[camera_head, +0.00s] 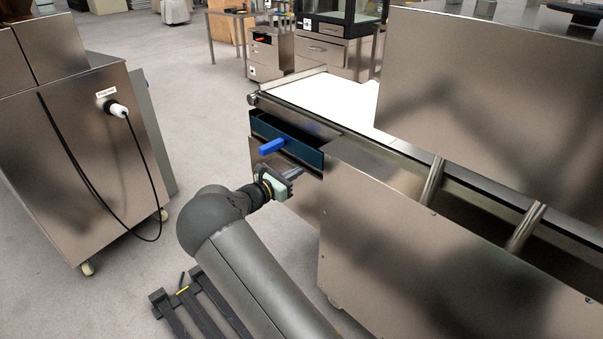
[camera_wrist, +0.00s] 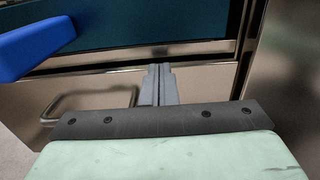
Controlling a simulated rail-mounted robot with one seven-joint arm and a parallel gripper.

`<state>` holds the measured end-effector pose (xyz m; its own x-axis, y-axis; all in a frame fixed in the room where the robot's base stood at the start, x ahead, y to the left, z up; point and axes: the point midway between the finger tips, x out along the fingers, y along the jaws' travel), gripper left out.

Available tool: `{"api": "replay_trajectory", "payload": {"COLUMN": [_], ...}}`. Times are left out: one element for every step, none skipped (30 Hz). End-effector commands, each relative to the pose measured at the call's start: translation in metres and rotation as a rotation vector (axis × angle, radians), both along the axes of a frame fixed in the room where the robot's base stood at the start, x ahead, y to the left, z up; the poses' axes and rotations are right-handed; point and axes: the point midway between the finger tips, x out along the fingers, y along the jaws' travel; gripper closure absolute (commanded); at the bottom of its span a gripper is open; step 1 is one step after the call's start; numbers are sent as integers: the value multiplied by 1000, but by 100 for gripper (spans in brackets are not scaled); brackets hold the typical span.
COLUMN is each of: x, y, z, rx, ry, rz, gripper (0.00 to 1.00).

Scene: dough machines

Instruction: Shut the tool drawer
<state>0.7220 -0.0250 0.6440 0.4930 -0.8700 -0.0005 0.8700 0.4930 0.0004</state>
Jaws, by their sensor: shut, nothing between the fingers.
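The tool drawer (camera_head: 306,155) has a dark blue-teal front and a bright blue handle (camera_head: 272,146). It sits under the near end of the steel machine's white belt and stands partly out, with its dark inside showing from above. In the wrist view, the drawer front (camera_wrist: 150,22) fills the top and the blue handle (camera_wrist: 38,42) is at the left. My gripper (camera_head: 297,173) is shut and empty, just below the drawer front and right of the handle. Its fingers (camera_wrist: 160,70) point at the steel edge under the drawer; I cannot tell if they touch.
A lower steel front with a metal bar handle (camera_wrist: 85,102) is below the drawer. The machine's large steel side panel (camera_head: 420,255) stands to the right. A wheeled steel cabinet (camera_head: 90,150) with a hanging black cable is at the left.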

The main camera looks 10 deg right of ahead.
Motion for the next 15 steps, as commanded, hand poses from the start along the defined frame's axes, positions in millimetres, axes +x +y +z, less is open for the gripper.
{"api": "replay_trajectory", "payload": {"x": [0,0,0,0,0,0,0,-1,-2,-3,-4,-7,-9,-12,-16], "y": [0,0,0,0,0,0,0,1,2,4,6,10,13,17,23], "z": [-1,-1,-1,-1,-1,0,0,0,0,1,1,2,2,2,3], "rx": [0,0,0,0,0,0,0,0,0,0,0,0,-1,-1,-1], "ry": [0,0,0,0,0,0,0,0,0,0,1,1,2,3,3], "rz": [0,0,0,0,0,0,0,-1,-1,-1,-2,-3,-3,-4,-6], "gripper": [100,100,100,100,100,100,100,100,100,100,100,100,100,100,100]}}
